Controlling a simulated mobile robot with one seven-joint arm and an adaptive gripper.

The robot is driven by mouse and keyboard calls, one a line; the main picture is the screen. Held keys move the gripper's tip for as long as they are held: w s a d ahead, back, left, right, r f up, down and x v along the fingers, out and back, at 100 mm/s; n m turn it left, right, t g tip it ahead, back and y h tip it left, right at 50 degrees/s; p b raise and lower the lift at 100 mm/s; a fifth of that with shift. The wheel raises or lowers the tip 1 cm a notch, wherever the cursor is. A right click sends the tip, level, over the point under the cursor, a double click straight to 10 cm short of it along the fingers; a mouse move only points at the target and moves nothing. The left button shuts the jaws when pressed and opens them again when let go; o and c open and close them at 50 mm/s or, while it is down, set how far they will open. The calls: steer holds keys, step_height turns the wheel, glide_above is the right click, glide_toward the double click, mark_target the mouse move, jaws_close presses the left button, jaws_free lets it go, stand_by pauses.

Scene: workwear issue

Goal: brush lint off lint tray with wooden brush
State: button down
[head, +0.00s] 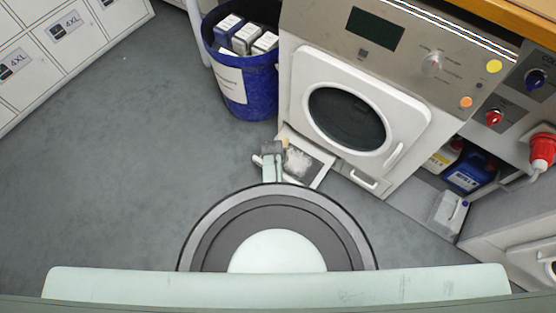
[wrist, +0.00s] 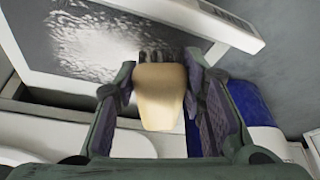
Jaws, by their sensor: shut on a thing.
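The lint tray (head: 324,174) lies in front of the dryer, just below its round door, with a pale frame around a dark inside. Grey-white lint (head: 299,160) is spread over it in the head view. In the wrist view the tray's dark surface (wrist: 38,55) and the fluffy lint patch (wrist: 95,45) fill the upper left. My gripper (wrist: 160,78) is shut on the wooden brush (wrist: 159,98), its light handle between the fingers. The dark bristles (wrist: 157,57) point toward the tray, near the lint's right side; whether they touch it I cannot tell. In the head view my arm partly hides the tray.
The dryer (head: 375,60) stands directly behind the tray. A blue bin (head: 247,88) with boxes in it is close at the tray's upper left. Bottles (head: 470,172) stand on a low shelf at right. The grey floor (head: 120,150) on the left is clear.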

steer(key=shift+w+d+r, duration=0.1)
steer(key=shift+w+d, duration=0.15)
steer(key=shift+s+d+r+p, duration=0.15)
steer(key=shift+s+d+p, duration=0.55)
steer(key=shift+d, duration=0.25)
steer(key=shift+s+d+r+p, duration=0.1)
steer(key=shift+s+d+p, duration=0.45)
steer(key=shift+s+d, duration=0.6)
steer(key=shift+s+d+r+p, duration=0.1)
steer(key=shift+s+d+p, duration=0.6)
steer(key=shift+d, duration=0.8)
steer(key=shift+s+d+r+p, duration=0.1)
steer(key=shift+s+d+p, duration=0.35)
steer(key=shift+s+d, duration=0.75)
steer(key=shift+w+d+b, duration=0.4)
steer(key=shift+w+d, duration=0.25)
steer(key=shift+w, duration=0.2)
steer(key=shift+w+a+r+b, duration=0.15)
steer(key=shift+w+a+b, duration=0.2)
steer(key=shift+w+a, duration=1.1)
steer(key=shift+w+a+r+b, duration=0.1)
steer(key=shift+w+a+b, duration=0.2)
steer(key=shift+w+a, duration=1.15)
steer(key=shift+w+a+r+b, duration=0.15)
steer(key=shift+w+a+b, duration=0.4)
steer(key=shift+a, duration=1.55)
steer(key=shift+w, duration=0.2)
steer(key=shift+r+p, duration=0.1)
steer(key=shift+p, duration=0.2)
